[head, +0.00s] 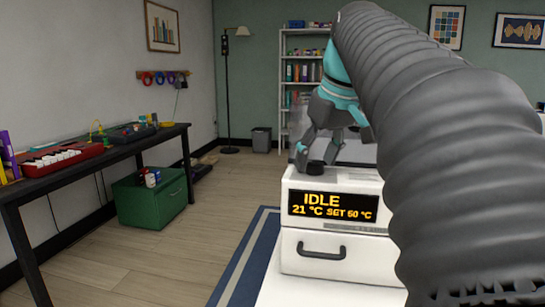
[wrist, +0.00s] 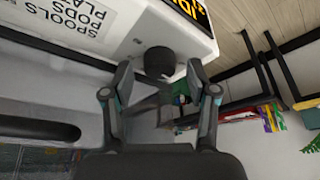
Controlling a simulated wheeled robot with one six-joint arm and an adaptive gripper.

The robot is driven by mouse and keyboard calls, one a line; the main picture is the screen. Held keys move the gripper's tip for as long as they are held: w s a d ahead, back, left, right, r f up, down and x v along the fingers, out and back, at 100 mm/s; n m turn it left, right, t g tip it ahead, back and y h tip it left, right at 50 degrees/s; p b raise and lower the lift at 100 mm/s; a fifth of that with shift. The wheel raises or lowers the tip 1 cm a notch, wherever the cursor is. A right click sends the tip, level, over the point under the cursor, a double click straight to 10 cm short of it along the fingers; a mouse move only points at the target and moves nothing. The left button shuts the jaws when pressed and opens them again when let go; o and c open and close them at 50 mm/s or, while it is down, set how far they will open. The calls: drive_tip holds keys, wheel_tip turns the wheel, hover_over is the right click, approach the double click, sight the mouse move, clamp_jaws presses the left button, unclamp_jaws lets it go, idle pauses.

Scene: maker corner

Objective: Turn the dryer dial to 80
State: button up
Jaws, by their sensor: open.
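The dryer (head: 300,240) is a white box with a drawer. Its display (head: 333,206) reads IDLE, 21 °C, SET 50 °C. The wrist view looks at the dryer (wrist: 140,18) upside down, with a corner of the display (wrist: 192,10) at the top. A dark round dial (wrist: 160,62) stands out from the white surface there. My gripper (wrist: 159,78) is open, one finger on each side of the dial, with no clear contact visible. In the head view my gripper (head: 318,155) is over the dryer's left part, and I cannot make out the dial clearly.
A black table (head: 95,163) with a red keyboard (head: 62,157) stands at the left. A green box (head: 150,200) sits on the floor beside it. A shelf (head: 283,90) stands at the back. The wooden floor between is mostly clear.

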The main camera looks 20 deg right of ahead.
drive_tip(key=shift+w+f, duration=0.1)
drive_tip(key=shift+f, duration=0.15)
clamp_jaws()
